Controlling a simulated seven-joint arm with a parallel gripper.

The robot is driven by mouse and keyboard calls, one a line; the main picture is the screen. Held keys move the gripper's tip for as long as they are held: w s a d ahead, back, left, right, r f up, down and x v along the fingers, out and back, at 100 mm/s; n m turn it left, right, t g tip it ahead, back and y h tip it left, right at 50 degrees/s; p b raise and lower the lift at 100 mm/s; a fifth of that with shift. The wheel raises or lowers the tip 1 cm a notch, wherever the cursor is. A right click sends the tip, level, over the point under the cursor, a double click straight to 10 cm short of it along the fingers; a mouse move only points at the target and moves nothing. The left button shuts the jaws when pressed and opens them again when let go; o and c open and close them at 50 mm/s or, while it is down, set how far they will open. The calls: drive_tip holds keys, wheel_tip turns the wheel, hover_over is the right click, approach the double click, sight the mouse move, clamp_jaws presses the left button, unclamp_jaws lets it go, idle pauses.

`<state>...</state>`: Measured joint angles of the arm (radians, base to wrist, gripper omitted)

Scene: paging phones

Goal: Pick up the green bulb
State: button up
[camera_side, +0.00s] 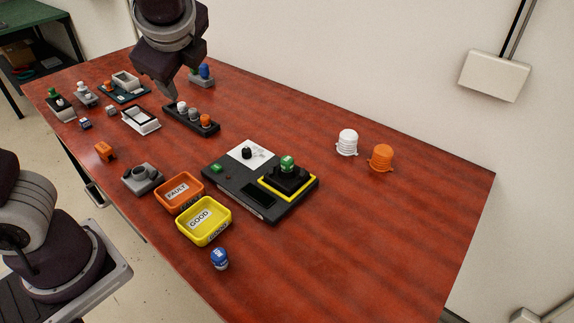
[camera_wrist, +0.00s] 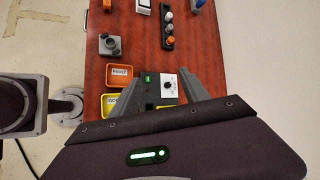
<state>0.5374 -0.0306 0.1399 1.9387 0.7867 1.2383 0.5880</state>
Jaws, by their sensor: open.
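A green bulb-like piece (camera_side: 288,162) sits upright on a black stepped socket on the yellow-edged pad of the dark test box (camera_side: 228,185). Two other green pieces show: one (camera_side: 53,92) in a holder at the far left, one (camera_side: 194,70) beside a blue piece at the back. I cannot tell for sure which is the named bulb. My gripper (camera_side: 172,94) is raised over the back of the table, apart from the socket. In the wrist view my gripper (camera_wrist: 174,88) is open and empty; its body hides the socket area.
An orange FAULT tray (camera_side: 164,190) and a yellow GOOD tray (camera_side: 226,217) stand beside the box. A black rack (camera_side: 171,121) holds white, grey and orange pieces. White (camera_side: 347,142) and orange (camera_side: 381,158) ribbed pieces stand right. The right front table is clear.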

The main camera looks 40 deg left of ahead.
drive_tip(key=w+d+m+t+y, duration=0.3)
drive_tip(key=w+d+m, duration=0.1)
drive_tip(key=w+m, duration=0.35)
drive_tip(key=m+t+y, duration=0.1)
drive_tip(key=m+t, duration=0.3)
drive_tip(key=m, duration=0.2)
hover_over(286, 157)
drive_tip(key=f+v, duration=0.1)
drive_tip(key=v, duration=0.4)
drive_tip(key=shift+n, duration=0.45)
drive_tip(key=f, duration=2.5)
drive_tip(key=shift+a+f, duration=0.1)
drive_tip(key=shift+a, duration=0.25)
drive_tip(key=x, duration=0.6)
drive_tip(key=shift+w+d+f, duration=0.1)
drive_tip(key=shift+w+f, duration=0.1)
drive_tip(key=shift+w, duration=0.35)
clamp_jaws()
